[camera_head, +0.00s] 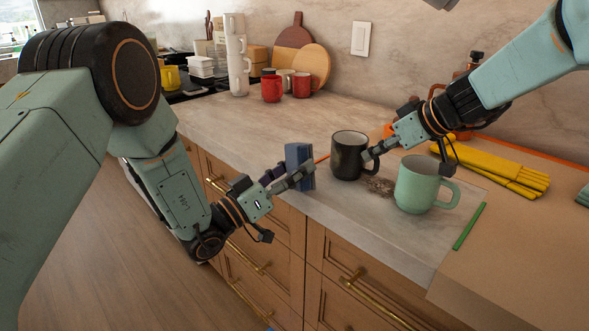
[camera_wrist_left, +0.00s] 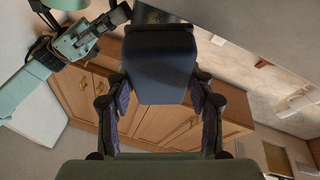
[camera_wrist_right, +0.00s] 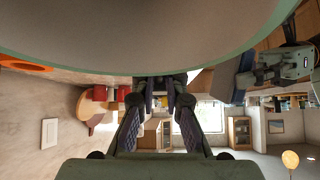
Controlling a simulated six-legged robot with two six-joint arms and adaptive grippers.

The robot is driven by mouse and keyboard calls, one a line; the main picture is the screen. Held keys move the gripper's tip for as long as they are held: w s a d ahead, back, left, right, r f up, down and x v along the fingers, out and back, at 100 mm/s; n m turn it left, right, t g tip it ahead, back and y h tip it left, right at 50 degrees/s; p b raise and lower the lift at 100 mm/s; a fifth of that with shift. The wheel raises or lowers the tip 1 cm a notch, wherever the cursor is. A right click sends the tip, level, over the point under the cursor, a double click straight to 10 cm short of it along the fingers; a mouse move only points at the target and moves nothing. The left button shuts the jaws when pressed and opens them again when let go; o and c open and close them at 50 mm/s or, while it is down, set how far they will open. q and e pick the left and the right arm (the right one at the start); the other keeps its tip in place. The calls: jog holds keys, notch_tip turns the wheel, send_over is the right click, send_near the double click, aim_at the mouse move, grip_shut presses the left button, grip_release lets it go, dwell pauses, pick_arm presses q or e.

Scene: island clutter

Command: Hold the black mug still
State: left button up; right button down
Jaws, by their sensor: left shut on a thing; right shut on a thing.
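The black mug (camera_head: 347,156) stands upright on the counter, left of a mint green mug (camera_head: 416,186). My right gripper (camera_head: 369,155) reaches in from the right and is shut at the black mug's right side, where its handle is; the exact grip is mostly hidden. The right wrist view shows its fingers (camera_wrist_right: 160,95) close together, with the black mug not clearly visible. My left gripper (camera_head: 300,172) is shut on a dark blue block (camera_head: 298,160) near the counter's front edge, just left of the black mug. That block fills the left wrist view's middle (camera_wrist_left: 160,62).
A brown patch (camera_head: 379,187) lies between the mugs. Red mugs (camera_head: 271,88), a white stacked tower (camera_head: 237,60) and round boards (camera_head: 311,62) stand at the back. The counter's middle (camera_head: 240,120) is clear.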

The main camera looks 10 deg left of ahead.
aim_at(343, 156)
pick_arm(q)
jog(key=shift+w+d, duration=0.85)
jog(key=shift+w, duration=0.2)
jog(key=shift+w+d, duration=0.85)
jog(key=shift+w, duration=0.2)
jog(key=shift+w+d, duration=0.4)
jog(key=shift+w, duration=0.15)
jog(key=shift+s+d, duration=0.95)
jog(key=shift+d, duration=0.25)
jog(key=shift+s+d, duration=0.25)
jog(key=shift+d, duration=0.1)
jog(key=shift+c, duration=1)
jog(key=shift+a, duration=0.15)
